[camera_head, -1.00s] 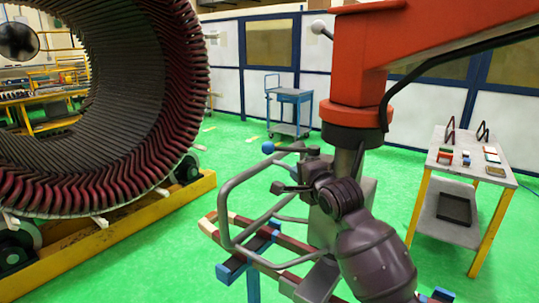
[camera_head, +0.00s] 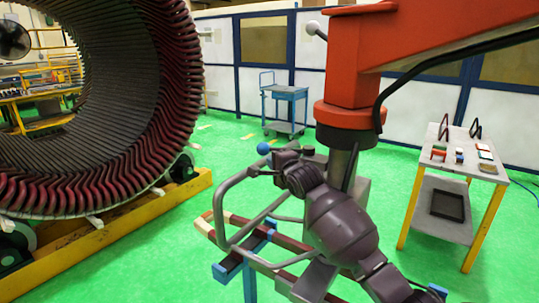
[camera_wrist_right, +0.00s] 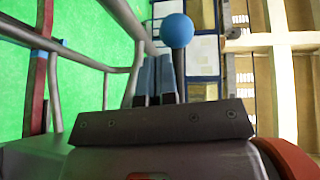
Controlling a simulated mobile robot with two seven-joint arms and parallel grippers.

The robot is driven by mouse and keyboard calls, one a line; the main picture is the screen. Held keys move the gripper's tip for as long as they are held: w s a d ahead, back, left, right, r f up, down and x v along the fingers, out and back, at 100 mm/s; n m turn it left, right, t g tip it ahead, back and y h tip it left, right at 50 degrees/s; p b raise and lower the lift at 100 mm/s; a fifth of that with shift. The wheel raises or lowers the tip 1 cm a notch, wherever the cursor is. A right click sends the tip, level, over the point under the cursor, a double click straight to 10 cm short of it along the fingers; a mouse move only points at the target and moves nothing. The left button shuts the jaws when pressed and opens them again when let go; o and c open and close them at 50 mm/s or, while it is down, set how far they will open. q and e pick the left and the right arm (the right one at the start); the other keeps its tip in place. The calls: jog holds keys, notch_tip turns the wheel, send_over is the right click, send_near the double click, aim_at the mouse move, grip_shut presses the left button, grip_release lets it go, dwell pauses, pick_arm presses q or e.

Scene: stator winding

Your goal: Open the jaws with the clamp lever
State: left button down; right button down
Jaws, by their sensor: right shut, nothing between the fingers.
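The clamp lever's blue ball knob (camera_head: 263,148) shows at the left of the hanging clamp unit (camera_head: 344,165), below the red arm. In the right wrist view the ball (camera_wrist_right: 176,31) tops a dark stem, just beyond and to the right of my fingertips. My right gripper (camera_head: 254,171) is just below the ball in the head view. Its blue-grey fingers (camera_wrist_right: 155,80) are together in the wrist view, with nothing between them. I cannot tell whether they touch the stem. The clamp jaws are not clearly visible; my right arm covers part of the unit. My left gripper is out of view.
A grey tubular handle frame (camera_head: 222,205) curves close to my right gripper. A long red-brown bar (camera_head: 285,241) with blue clamps lies below it. The large stator (camera_head: 180,110) stands at left on a yellow base. A side table (camera_head: 485,168) stands at right.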

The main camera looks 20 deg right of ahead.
aim_at(266, 153)
jog(key=shift+w+a+r+p, duration=0.1)
jog(key=shift+w+r+p, duration=0.1)
jog(key=shift+w, duration=0.6)
jog(key=shift+w+a+r+p, duration=0.1)
jog(key=shift+w+r+p, duration=0.1)
jog(key=shift+w, duration=0.6)
jog(key=shift+w+r, duration=0.1)
